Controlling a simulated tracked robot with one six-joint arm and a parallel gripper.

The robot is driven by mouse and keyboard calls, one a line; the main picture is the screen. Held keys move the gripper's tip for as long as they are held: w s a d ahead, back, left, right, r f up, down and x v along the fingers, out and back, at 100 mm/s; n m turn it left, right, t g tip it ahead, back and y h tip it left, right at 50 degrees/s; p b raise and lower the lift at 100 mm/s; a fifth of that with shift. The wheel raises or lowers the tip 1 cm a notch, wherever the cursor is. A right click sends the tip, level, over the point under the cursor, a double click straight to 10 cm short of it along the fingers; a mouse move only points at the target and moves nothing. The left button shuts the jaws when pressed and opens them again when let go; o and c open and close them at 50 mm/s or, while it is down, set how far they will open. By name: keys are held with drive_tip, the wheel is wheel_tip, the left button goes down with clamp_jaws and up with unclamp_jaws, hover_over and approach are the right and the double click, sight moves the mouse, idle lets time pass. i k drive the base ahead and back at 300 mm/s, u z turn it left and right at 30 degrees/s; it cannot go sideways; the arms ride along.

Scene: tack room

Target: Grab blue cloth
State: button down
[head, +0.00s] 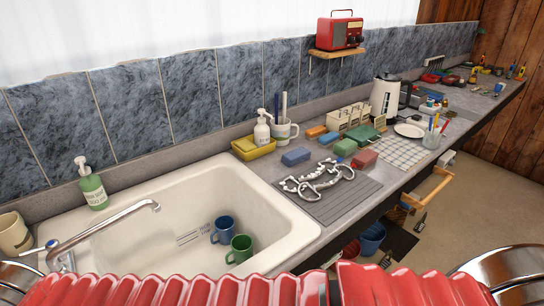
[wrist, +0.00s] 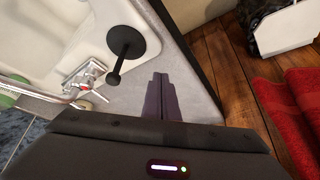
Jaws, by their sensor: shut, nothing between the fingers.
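A blue block-like piece (head: 296,156) lies on the counter behind the grey ribbed mat, right of the sink. A second, smaller blue piece (head: 328,137) lies farther back beside an orange one. I cannot tell whether either is a folded cloth or a sponge. No blue cloth shows in the wrist view. My gripper (wrist: 160,76) is shut and empty in the wrist view, over the grey counter strip beside the white sink. I cannot make out the gripper in the head view.
The white sink (head: 277,228) holds a blue mug (head: 223,229) and a green mug (head: 239,249). Metal bits (head: 318,179) lie on the ribbed mat. A tap (head: 105,223) reaches over the sink. A black round-ended object (wrist: 125,42) is near my gripper.

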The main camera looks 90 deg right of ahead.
sight(298, 155)
drive_tip(key=z, duration=0.25)
drive_tip(key=k, duration=0.4)
drive_tip(key=z, duration=0.75)
drive_tip(key=k, duration=0.55)
drive_tip(key=z, duration=0.7)
drive_tip(key=k, duration=0.45)
drive_tip(key=z, duration=0.4)
drive_tip(key=i, duration=0.8)
drive_tip(key=z, duration=0.05)
